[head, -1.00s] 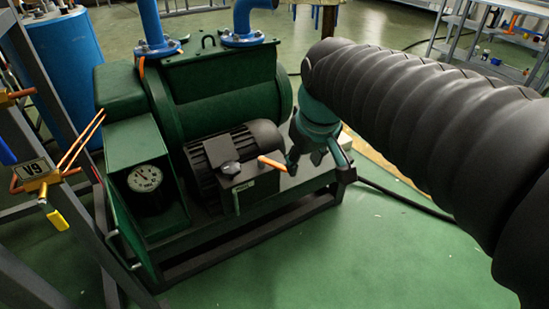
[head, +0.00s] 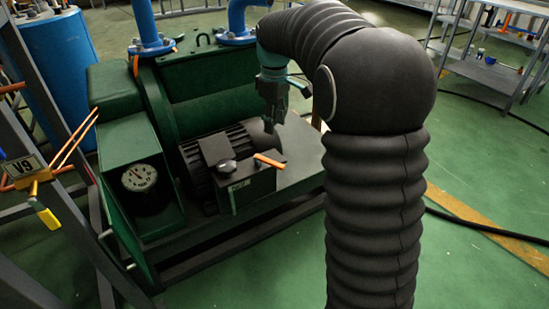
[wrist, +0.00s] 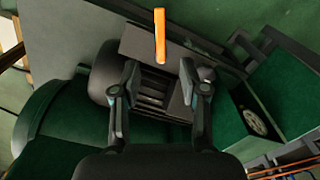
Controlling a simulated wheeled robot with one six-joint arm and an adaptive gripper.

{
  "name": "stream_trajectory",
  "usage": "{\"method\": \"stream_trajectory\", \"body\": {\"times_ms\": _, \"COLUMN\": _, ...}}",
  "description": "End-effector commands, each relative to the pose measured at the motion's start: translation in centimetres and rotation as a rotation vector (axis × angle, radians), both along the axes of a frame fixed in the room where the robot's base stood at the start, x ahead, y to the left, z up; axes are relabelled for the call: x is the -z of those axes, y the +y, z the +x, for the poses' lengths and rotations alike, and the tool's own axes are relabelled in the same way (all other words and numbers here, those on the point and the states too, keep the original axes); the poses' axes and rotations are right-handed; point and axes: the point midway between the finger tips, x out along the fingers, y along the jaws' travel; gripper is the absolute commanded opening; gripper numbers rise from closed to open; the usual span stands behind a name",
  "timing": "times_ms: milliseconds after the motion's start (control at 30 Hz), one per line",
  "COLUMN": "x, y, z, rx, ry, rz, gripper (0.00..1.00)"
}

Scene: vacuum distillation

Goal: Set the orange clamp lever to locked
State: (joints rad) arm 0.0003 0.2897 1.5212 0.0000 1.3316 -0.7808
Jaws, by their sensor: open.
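The orange clamp lever (head: 269,160) sticks out from the right end of a dark box (head: 245,187) beside the black motor. In the wrist view the lever (wrist: 160,35) stands upright in the picture, just beyond my fingertips and roughly centred between them. My gripper (head: 271,128) points down above and behind the lever in the head view. The lever's pivot is hard to make out.
The green pump frame (head: 240,245) carries the motor (head: 205,165), a pressure gauge (head: 139,177) and blue pipes (head: 146,25). A yellow-handled valve tagged V9 (head: 22,166) is at the left. Open green floor lies to the right, with a metal shelf (head: 490,70) behind.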

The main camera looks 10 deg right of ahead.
Motion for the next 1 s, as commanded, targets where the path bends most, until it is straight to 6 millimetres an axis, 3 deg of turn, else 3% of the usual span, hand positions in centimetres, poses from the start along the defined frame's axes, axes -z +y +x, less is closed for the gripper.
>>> {"method": "stream_trajectory", "body": {"times_ms": 600, "x": 10.7, "y": 0.0, "z": -0.2, "rx": 0.002, "ry": 0.003, "rz": 0.0, "gripper": 0.44}}
{"method": "stream_trajectory", "body": {"times_ms": 800, "x": 12.5, "y": 0.0, "z": -0.1, "rx": 0.002, "ry": 0.0, "rz": 0.0, "gripper": 0.44}}
{"method": "stream_trajectory", "body": {"times_ms": 1000, "x": 13.0, "y": 0.0, "z": -0.1, "rx": 0.001, "ry": -0.001, "rz": 0.0, "gripper": 0.44}}
